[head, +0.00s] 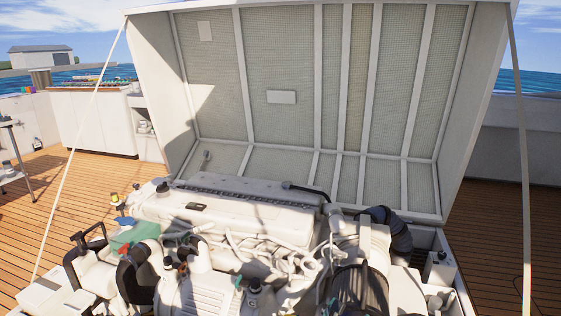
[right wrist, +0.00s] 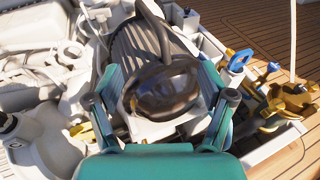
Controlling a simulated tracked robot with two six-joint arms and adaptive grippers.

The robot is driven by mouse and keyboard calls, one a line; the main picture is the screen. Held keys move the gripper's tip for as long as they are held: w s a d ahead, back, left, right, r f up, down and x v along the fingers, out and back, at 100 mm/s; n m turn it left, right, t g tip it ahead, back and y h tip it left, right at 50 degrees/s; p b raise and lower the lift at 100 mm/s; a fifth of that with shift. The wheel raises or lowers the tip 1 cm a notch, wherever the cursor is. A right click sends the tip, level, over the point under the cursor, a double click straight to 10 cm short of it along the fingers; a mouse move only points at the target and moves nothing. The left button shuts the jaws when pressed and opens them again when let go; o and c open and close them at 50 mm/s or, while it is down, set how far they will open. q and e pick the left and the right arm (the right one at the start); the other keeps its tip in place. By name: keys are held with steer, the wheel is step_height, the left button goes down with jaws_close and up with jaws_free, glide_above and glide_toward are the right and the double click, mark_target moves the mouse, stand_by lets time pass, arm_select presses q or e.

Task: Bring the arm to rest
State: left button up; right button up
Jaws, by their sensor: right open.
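My right gripper (right wrist: 163,80) shows in the right wrist view, with teal fingers spread apart. It is open and holds nothing that I can see. Behind the gap between its fingers is a dark, glossy round engine part (right wrist: 162,92); I cannot tell how far it is from the fingers. No gripper is clear in the head view, and my left gripper is not seen. The white engine (head: 240,215) fills the lower middle of the head view, under the raised hatch (head: 295,97).
Stays (head: 78,140) run down at both sides of the hatch. A black ribbed hose (head: 397,238) stands at the engine's right. Yellow and blue valve handles (right wrist: 287,100) lie right of the gripper in the wrist view. Wooden deck (head: 60,190) is open at the left.

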steer(key=s+d+f+m+g+y+b, duration=0.35)
steer(key=s+f+m+g, duration=0.45)
steer(key=s+f, duration=1)
steer(key=s+a+f+m+g+y+b, duration=0.25)
steer(key=s+a+f+m+y, duration=0.35)
steer(key=m, duration=0.5)
steer(key=s+a+f+m+g+y+b, duration=0.1)
steer(key=s+a+f+m+y+b, duration=0.2)
steer(key=s+f+m, duration=0.7)
step_height(320, 180, up, 39)
steer(key=w+m+p, duration=0.1)
steer(key=p, duration=3.5)
steer(key=shift+w+d+r+m+y, duration=0.2)
steer(key=shift+d+m+y, duration=0.1)
steer(key=shift+d+y, duration=0.15)
